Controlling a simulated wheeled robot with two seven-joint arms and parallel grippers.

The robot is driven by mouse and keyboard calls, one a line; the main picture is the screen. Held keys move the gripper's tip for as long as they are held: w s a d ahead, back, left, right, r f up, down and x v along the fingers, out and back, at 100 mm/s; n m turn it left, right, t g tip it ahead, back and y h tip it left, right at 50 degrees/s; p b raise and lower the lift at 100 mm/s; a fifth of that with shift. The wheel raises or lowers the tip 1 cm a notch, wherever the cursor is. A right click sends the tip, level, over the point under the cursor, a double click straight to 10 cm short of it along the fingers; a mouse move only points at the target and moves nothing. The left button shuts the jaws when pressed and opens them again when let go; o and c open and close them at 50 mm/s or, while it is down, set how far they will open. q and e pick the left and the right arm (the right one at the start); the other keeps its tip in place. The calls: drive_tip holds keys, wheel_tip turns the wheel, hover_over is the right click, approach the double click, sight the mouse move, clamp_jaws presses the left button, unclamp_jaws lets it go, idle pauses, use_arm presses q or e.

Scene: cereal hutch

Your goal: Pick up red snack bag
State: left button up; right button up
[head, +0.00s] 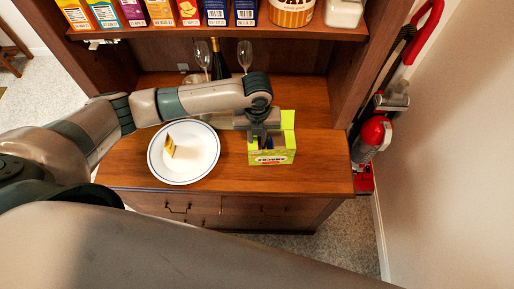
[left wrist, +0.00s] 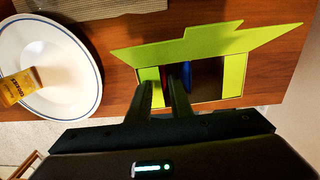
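A green open-topped snack box (head: 270,157) stands on the wooden counter, to the right of the plate. In the left wrist view its green flaps (left wrist: 215,42) are spread open. Inside its dark interior I see a thin strip of red, probably the red snack bag (left wrist: 167,78), beside a blue item (left wrist: 187,76). My left gripper (head: 263,142) points down at the box opening. In the left wrist view its two fingers (left wrist: 162,88) are apart with a narrow gap, over the opening near the red strip. Contact with the bag is not visible. My right gripper is not in view.
A white plate (head: 197,168) holding a yellow packet (head: 170,146) lies left of the box. Wine glasses (head: 244,57) and a dark bottle (head: 217,62) stand behind. A shelf (head: 215,32) with cereal boxes overhangs the counter. A red vacuum (head: 373,135) stands at right.

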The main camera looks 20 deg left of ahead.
use_arm(q)
drive_tip(key=shift+c, duration=0.6)
clamp_jaws()
drive_tip(key=shift+r, duration=0.15)
drive_tip(key=shift+r+b, duration=0.35)
drive_tip(key=shift+r, duration=0.3)
wheel_tip(320, 180, up, 16)
drive_tip(key=b, duration=0.4)
drive_tip(key=shift+r, duration=0.25)
